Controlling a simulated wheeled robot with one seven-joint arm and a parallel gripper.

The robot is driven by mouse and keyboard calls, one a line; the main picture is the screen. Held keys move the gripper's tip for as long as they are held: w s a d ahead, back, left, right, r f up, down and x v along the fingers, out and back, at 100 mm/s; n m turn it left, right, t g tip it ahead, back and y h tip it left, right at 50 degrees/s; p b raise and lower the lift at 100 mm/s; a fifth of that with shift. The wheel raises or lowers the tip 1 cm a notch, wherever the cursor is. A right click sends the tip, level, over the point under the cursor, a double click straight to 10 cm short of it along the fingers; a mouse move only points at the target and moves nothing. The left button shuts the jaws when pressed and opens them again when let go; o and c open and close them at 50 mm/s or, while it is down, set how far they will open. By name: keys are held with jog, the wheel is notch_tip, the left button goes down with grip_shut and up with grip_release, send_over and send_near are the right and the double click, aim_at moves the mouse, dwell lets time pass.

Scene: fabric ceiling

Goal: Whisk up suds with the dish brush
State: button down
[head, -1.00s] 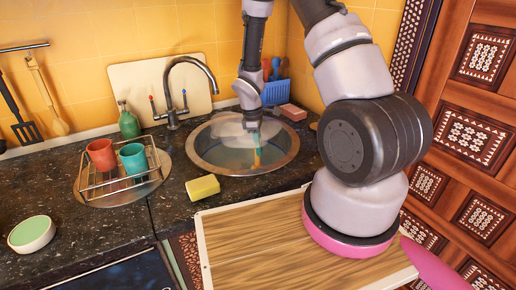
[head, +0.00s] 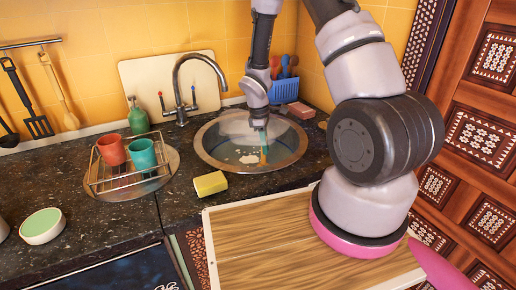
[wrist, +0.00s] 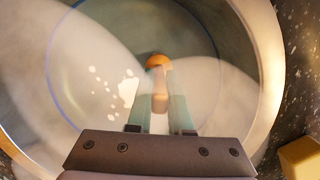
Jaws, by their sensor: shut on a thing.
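My gripper (head: 264,132) reaches down into the round sink (head: 205,153), which holds cloudy water (head: 236,146). Its teal fingers are shut on the handle of the dish brush (head: 265,157), which points down into the water. In the wrist view, the pale brush handle (wrist: 159,122) lies between the fingers (wrist: 160,103), and its orange end (wrist: 159,62) is ahead of them. White foam patches (head: 248,159) float left of the brush; they also show in the wrist view (wrist: 127,88). The brush's lower end is blurred by the water.
A curved tap (head: 181,85) stands behind the sink's left side. A yellow sponge (head: 210,184) lies at its front left. A wire rack (head: 100,187) with a red and a teal cup is further left. A blue caddy (head: 284,91) and a pink block (head: 301,110) are behind right.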

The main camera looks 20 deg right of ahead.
jog(key=shift+w+d, duration=0.15)
jog(key=shift+d, duration=0.5)
jog(key=shift+s+a, duration=0.2)
jog(key=shift+a, duration=0.75)
jog(key=shift+s+a, duration=0.2)
jog(key=shift+a, duration=0.75)
jog(key=shift+s+a, duration=0.2)
jog(key=shift+a, duration=0.75)
notch_tip(320, 180, up, 8)
